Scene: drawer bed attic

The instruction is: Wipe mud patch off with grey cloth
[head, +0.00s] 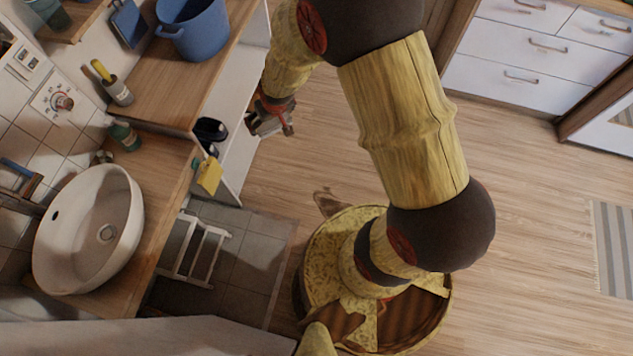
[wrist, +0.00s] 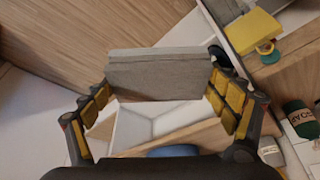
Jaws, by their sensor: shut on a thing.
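The grey cloth (wrist: 158,72) looks like a folded, flat-faced block and spans the space between the two yellow-padded fingers in the wrist view. My gripper (wrist: 162,92) is shut on it. In the head view my gripper (head: 272,120) is small, held out beside the white side of the wooden counter, with a bit of grey at its tip. The mud patch (head: 328,202) seems to be the brown smear on the wooden floor just above my round base, apart from the gripper. Part of it may be hidden by the base.
A wooden counter (head: 165,75) on the left bears a blue bucket (head: 193,28). A white basin (head: 90,230) and a green bottle (head: 124,136) stand lower down. A yellow cloth (head: 209,175) hangs at the edge near a white stool (head: 195,250).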

